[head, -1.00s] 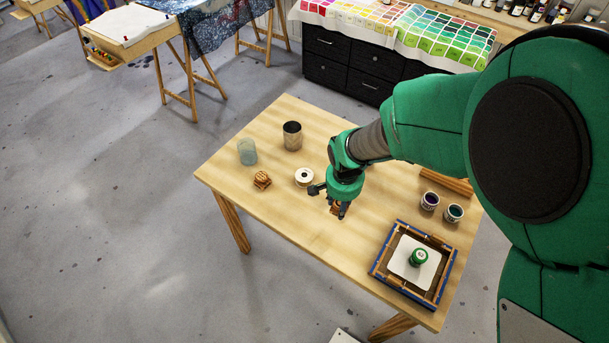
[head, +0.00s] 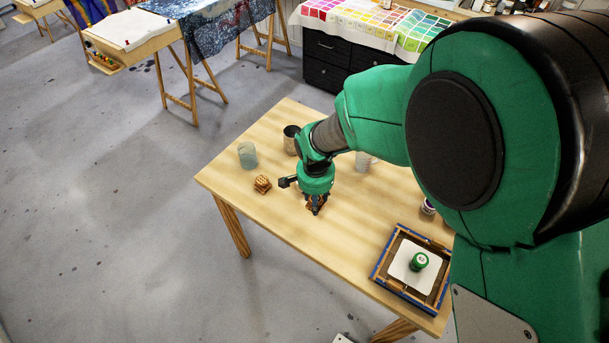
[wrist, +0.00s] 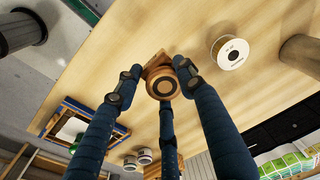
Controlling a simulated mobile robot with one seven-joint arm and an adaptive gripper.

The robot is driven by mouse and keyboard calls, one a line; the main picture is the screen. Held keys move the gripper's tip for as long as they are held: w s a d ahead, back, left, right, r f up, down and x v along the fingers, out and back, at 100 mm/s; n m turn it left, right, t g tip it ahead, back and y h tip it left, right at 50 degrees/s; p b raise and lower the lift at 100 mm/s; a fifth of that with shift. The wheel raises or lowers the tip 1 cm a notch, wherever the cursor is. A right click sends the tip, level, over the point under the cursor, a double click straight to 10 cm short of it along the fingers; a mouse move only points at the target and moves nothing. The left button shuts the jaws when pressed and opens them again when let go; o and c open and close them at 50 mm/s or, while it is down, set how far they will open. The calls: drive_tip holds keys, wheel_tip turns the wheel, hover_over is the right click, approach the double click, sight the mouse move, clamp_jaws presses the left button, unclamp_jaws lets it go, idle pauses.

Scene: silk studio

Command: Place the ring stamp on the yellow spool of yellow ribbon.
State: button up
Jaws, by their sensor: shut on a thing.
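My gripper (head: 315,207) is shut on a brown wooden stamp with a round, ringed knob. In the wrist view, the stamp (wrist: 160,83) sits between the fingers (wrist: 158,88), its knob facing the camera. Its printing face is hidden, so I cannot confirm the ring pattern. The spool (wrist: 231,53), with a white label face and a yellowish rim, stands on the table to the right of the fingers in the wrist view, apart from the stamp. In the head view my gripper and wrist hide the spool. The stamp appears over bare tabletop; its exact height is unclear.
The wooden table (head: 270,222) also holds a frosted glass (head: 247,155), a metal cup (head: 291,138), another wooden stamp-like piece (head: 262,184), a pale mug (head: 366,161) and small jars (wrist: 138,159). A blue-edged wooden frame (head: 376,273) holds a green spool (head: 419,261). The front middle is clear.

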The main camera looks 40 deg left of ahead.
drive_tip(key=w+a, duration=0.3)
drive_tip(key=w+a+f+b, duration=0.1)
drive_tip(key=w+a, duration=0.2)
drive_tip(key=a, duration=0.1)
drive_tip(key=w+a+b, duration=0.1)
drive_tip(key=w+a, duration=0.3)
drive_tip(key=shift+w+a+f, duration=0.1)
drive_tip(key=shift+a+f, duration=0.05)
drive_tip(key=shift+f, duration=0.1)
drive_tip(key=shift+f+b, duration=0.55)
drive_tip(key=shift+f, duration=1.25)
drive_tip(key=o, duration=1.3)
drive_tip(key=shift+r, duration=0.1)
drive_tip(key=r+p, duration=0.1)
drive_tip(key=r, duration=0.7)
drive_tip(key=s+r+p, duration=0.1)
drive_tip(key=r, duration=0.3)
drive_tip(key=shift+s+p, duration=0.1)
drive_tip(key=shift+p, duration=0.2)
